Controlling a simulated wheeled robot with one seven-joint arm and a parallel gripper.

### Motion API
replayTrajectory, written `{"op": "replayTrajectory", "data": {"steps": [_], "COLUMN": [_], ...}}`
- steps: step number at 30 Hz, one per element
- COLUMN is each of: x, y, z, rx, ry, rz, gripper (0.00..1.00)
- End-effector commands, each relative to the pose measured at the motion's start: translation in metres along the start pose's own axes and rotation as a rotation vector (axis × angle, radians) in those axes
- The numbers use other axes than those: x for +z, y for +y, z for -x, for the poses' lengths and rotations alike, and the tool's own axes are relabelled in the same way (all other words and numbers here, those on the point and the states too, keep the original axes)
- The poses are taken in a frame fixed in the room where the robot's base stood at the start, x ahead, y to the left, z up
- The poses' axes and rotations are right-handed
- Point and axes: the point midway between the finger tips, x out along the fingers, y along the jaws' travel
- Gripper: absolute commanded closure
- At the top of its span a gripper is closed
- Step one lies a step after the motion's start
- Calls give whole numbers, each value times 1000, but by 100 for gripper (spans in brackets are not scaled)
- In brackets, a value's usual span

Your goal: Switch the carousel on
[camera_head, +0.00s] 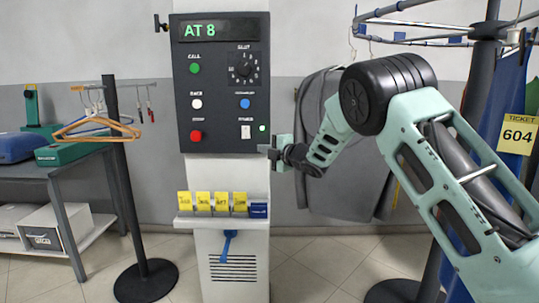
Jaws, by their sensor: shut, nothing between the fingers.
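The carousel's control panel (221,84) is a dark box on a white column. Its display (206,30) reads "AT 8" in green. It has a green button (195,69), a white one (197,103), a red one (196,135), a blue one (244,103), a round dial (245,68) and a small white switch (246,131). A small green light (262,128) glows beside the switch. My gripper (268,150) is shut and empty at the panel's lower right corner, just below the light. I cannot tell whether it touches the panel.
Yellow tags (221,202) stand on a ledge below the panel. A carousel rail (410,40) with a dark garment (345,150) and a yellow ticket 604 (517,134) is at the right. A hanger stand (124,180) and a grey table (50,172) are at the left.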

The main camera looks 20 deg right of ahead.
Motion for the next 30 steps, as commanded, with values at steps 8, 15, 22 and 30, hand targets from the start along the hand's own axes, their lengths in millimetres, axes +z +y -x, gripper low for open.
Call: {"op": "replayTrajectory", "data": {"steps": [8,15,22,30], "x": [0,0,-1,-66], "y": [-3,-3,-2,18], "z": [22,23,23,50], "rx": [1,1,-1,-167], "ry": [1,1,-1,-157], "rz": [0,1,-4,-389], "gripper": [100,100,100,100]}}
